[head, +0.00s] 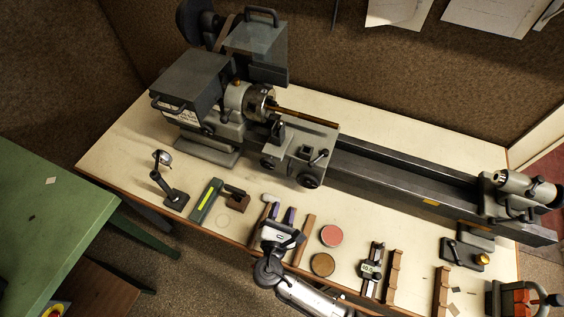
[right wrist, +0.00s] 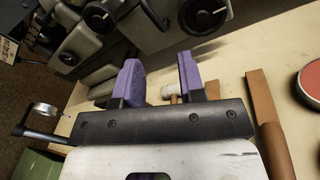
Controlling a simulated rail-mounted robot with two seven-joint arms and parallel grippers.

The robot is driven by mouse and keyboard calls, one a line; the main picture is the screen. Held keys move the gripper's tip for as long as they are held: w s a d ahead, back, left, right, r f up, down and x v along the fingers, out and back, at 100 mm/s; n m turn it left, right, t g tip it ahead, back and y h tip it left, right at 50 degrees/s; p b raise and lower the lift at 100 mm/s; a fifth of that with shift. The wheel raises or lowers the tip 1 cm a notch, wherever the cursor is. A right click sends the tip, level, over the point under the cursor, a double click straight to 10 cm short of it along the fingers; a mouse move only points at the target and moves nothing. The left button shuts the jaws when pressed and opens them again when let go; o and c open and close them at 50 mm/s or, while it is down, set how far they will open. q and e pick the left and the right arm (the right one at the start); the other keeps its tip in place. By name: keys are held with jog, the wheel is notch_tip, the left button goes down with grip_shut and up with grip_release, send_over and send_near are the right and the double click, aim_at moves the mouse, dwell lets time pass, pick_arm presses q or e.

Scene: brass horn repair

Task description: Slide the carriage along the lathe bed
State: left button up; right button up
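The lathe carriage (head: 298,152) is a grey block with handwheels and a small lever, sitting on the dark lathe bed (head: 385,180) near the headstock at the left. Its front knobs and handwheel (right wrist: 203,12) show at the top of the right wrist view. My right gripper (head: 281,211) is in front of the carriage, over the bench's front part, apart from it. Its two purple fingers stand apart with nothing held between them, as the right wrist view also shows (right wrist: 158,68). My left gripper is not in view.
The tailstock (head: 518,190) stands at the bed's right end, with clear bed between. Along the bench front lie a red tin (head: 331,236), a brown disc (head: 323,264), wooden strips (head: 393,276) and a digital gauge (head: 371,268). A small pale-headed mallet (right wrist: 173,90) lies beyond my fingers.

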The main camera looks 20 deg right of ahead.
aim_at(288, 172)
jog(key=w+d+n, duration=0.1)
jog(key=w+d, duration=0.1)
jog(key=w, duration=0.2)
jog(key=w+d+n, duration=0.2)
jog(key=w, duration=0.1)
jog(key=w+d+n, duration=0.2)
jog(key=w, duration=0.2)
jog(key=shift+w+d+r+t, duration=0.15)
jog(key=shift+w+r+t, duration=0.15)
jog(key=shift+w, duration=0.05)
dwell(0.3)
grip_shut()
dwell(0.4)
